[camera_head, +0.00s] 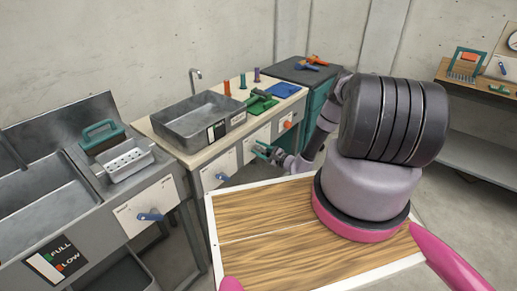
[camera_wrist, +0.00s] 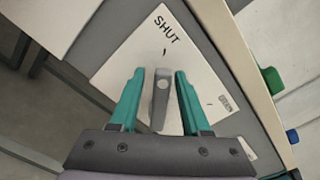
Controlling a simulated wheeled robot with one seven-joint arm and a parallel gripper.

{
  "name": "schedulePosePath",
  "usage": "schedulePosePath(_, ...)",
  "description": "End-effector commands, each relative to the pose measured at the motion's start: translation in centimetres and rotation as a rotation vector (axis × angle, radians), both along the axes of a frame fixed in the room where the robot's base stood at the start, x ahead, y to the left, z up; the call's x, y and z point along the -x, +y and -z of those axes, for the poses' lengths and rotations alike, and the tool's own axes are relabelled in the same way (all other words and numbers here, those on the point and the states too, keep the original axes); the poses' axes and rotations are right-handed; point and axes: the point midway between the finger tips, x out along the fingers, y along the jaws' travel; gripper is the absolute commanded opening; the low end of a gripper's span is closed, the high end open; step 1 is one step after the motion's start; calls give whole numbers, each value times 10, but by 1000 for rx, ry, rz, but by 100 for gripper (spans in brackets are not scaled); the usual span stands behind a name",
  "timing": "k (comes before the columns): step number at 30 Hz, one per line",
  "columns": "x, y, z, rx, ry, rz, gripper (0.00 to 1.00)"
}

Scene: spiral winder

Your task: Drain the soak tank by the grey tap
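A grey tap handle (camera_wrist: 160,100) stands on a white plate (camera_wrist: 190,75) marked SHUT in the wrist view. A second word at the plate's lower right is too small to read. The handle's upper end points towards the short mark beside SHUT. My gripper (camera_wrist: 157,78) is open, with its teal fingers on either side of the handle and gaps showing. In the head view my gripper (camera_head: 262,151) is at the front of the middle counter. A grey tank (camera_head: 205,118) is set in that counter, with a black-and-white level label. Its contents are unclear.
At left stands another grey tank (camera_head: 45,205) labelled FULL and LOW, with a blue tap (camera_head: 150,216) below. An orange tap (camera_head: 287,124) is on the middle counter's front, right of my gripper. A wood-topped surface (camera_head: 265,222) is in the foreground.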

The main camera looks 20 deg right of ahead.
Motion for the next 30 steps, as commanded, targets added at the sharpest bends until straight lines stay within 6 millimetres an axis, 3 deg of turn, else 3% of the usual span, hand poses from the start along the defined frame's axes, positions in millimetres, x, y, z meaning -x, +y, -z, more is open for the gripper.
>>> schedulePosePath(13,6,-6,-1,-3,-1,3,55)
schedulePosePath(24,63,-48,-1,-2,0,4,55)
schedulePosePath(30,82,-61,-1,-2,-1,2,55)
